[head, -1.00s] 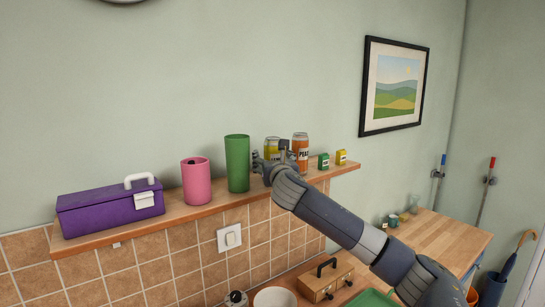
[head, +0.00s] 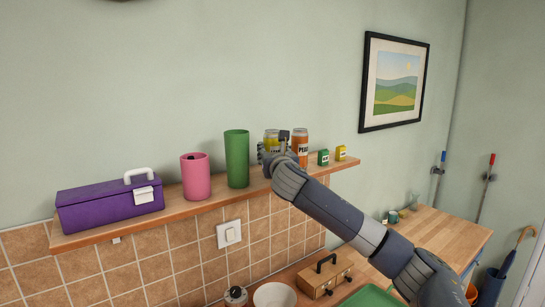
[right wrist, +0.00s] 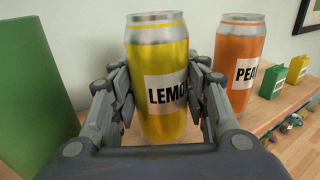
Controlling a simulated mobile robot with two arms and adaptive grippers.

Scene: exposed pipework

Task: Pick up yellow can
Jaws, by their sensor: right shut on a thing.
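The yellow can (right wrist: 158,75), labelled LEMO..., stands upright between the fingers of my right gripper (right wrist: 160,112) in the right wrist view. The fingers are shut on its two sides. In the head view the yellow can (head: 271,137) is partly hidden behind my right gripper (head: 277,156), over the wooden shelf (head: 180,205). I cannot tell whether its base touches the shelf. My left gripper is not in view.
An orange can (head: 300,147) stands close to the right. A green cup (head: 237,160), a pink cup (head: 196,177) and a purple toolbox (head: 110,205) stand to the left. Small green (head: 323,158) and yellow (head: 340,153) boxes are at the right end.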

